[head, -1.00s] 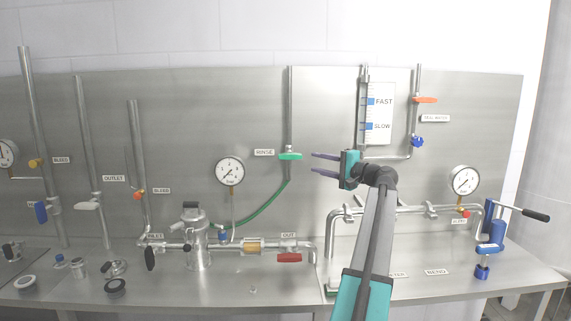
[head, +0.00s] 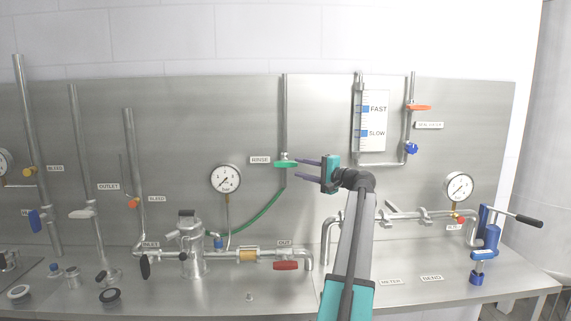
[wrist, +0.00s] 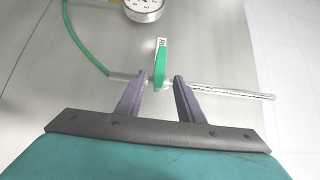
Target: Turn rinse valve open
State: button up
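The rinse valve has a green lever handle (head: 286,164) on a vertical pipe, beside the RINSE label (head: 260,160). In the wrist view the green handle (wrist: 159,64) lies between and just beyond the finger tips. My gripper (head: 297,176) points left at the handle, with its fingers near the handle's right end. In the wrist view my gripper (wrist: 163,78) is open, one finger on each side of the handle line, with gaps visible. I cannot tell whether the tips touch the handle. The handle lies crosswise to the pipe.
A green hose (head: 262,213) runs down from the rinse valve. A pressure gauge (head: 225,179) is to the left. A flow meter panel (head: 371,120) stands to the right, with an orange handle (head: 419,107) and blue knob (head: 411,148). The steel panel backs everything closely.

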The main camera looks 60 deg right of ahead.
aim_at(290, 165)
jog(key=w, duration=0.2)
jog(key=w+d+p, duration=0.1)
jog(key=w, duration=0.2)
jog(key=w+p, duration=0.1)
jog(key=w, duration=0.2)
jog(key=shift+w+d, duration=0.1)
jog(key=shift+d, duration=0.1)
grip_shut()
